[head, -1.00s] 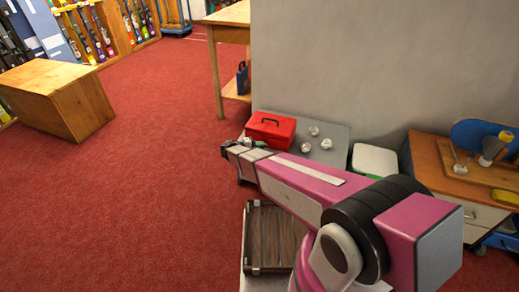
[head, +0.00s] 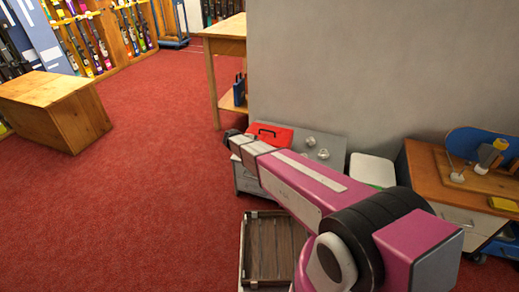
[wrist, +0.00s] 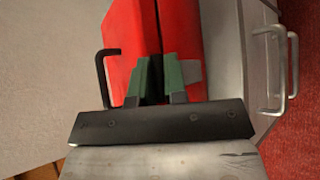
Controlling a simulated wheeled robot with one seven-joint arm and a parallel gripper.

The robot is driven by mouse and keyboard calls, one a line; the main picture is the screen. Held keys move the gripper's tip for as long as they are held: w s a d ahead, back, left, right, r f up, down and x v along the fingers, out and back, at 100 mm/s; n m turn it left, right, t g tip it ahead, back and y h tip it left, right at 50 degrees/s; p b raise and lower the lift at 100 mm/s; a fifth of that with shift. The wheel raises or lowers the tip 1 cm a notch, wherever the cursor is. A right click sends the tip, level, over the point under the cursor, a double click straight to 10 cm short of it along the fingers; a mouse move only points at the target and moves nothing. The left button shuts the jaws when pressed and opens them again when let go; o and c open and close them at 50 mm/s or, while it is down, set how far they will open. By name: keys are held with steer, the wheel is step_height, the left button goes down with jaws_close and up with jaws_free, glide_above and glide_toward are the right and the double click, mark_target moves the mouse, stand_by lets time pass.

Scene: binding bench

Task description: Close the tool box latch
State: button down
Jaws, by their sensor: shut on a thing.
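The red tool box (head: 272,135) with a black handle sits on a grey cabinet top beside the wall, partly hidden by my arm in the head view. In the wrist view the red tool box (wrist: 127,50) fills the upper middle. Its black handle (wrist: 103,70) is at the left, and a dark seam runs down toward my fingers. My gripper (wrist: 160,78) has green fingers close together at the box's front. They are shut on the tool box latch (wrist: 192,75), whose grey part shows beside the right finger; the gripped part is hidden.
Silver round pieces (head: 323,154) lie right of the box on the cabinet (wrist: 262,60), which has metal handles (wrist: 291,65). A brown slatted crate (head: 272,250) is in front. A wooden cabinet (head: 425,175) with tools stands right. The red floor at left is open.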

stand_by(0.4)
steer(key=c, duration=1.2)
jaws_free()
steer(key=v, duration=1)
steer(key=shift+a+r, duration=0.2)
steer(key=shift+a, duration=0.15)
